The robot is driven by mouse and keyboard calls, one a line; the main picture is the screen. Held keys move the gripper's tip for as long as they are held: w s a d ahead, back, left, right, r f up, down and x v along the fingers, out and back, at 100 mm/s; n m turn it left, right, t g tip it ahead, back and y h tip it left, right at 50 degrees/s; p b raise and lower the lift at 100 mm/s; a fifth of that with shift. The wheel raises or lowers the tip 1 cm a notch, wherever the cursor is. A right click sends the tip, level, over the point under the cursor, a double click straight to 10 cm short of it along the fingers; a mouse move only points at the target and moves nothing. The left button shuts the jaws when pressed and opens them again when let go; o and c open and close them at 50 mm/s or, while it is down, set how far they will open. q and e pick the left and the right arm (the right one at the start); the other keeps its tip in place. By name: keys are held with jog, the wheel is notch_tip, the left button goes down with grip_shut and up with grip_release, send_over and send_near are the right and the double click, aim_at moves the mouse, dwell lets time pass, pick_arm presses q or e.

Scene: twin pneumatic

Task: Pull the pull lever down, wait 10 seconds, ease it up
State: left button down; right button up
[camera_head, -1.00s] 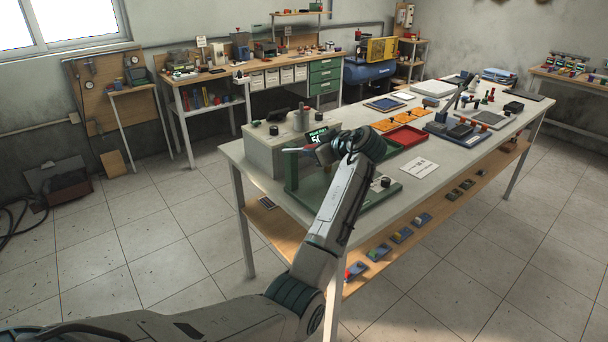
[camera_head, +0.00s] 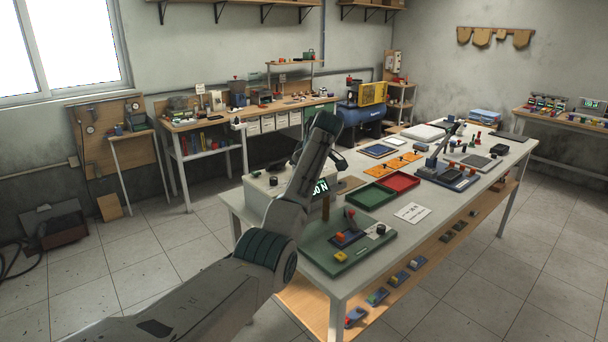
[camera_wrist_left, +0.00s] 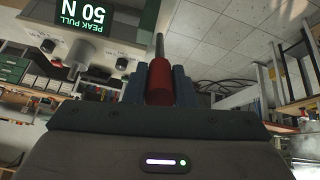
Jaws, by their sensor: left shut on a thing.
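My left gripper (camera_wrist_left: 161,82) is shut on a red cylindrical handle (camera_wrist_left: 160,76) with a thin metal rod (camera_wrist_left: 159,46) beyond it. This looks like the pull lever. A grey box (camera_wrist_left: 100,48) beside it carries a green-on-dark display (camera_wrist_left: 85,14) reading PEAK PULL 50 N, upside down in the wrist view. In the head view my arm covers much of the grey box (camera_head: 262,188) and hides the jaws and handle. Part of the display (camera_head: 320,187) shows there. My right gripper is out of view.
A white card (camera_head: 412,213), green tray (camera_head: 371,197) and red tray (camera_head: 399,181) lie farther right.

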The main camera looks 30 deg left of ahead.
pick_arm(q)
jog(key=shift+f, duration=0.1)
dwell(0.3)
jog(key=c, duration=1.2)
grip_release()
jog(key=shift+a, duration=0.1)
jog(key=shift+w, duration=0.1)
jog(key=shift+d+r+b, duration=0.25)
jog(key=shift+r+b, duration=0.1)
jog(key=shift+r, duration=0.05)
jog(key=b+v, duration=0.3)
jog(key=v, duration=0.6)
jog(key=shift+r, duration=0.4)
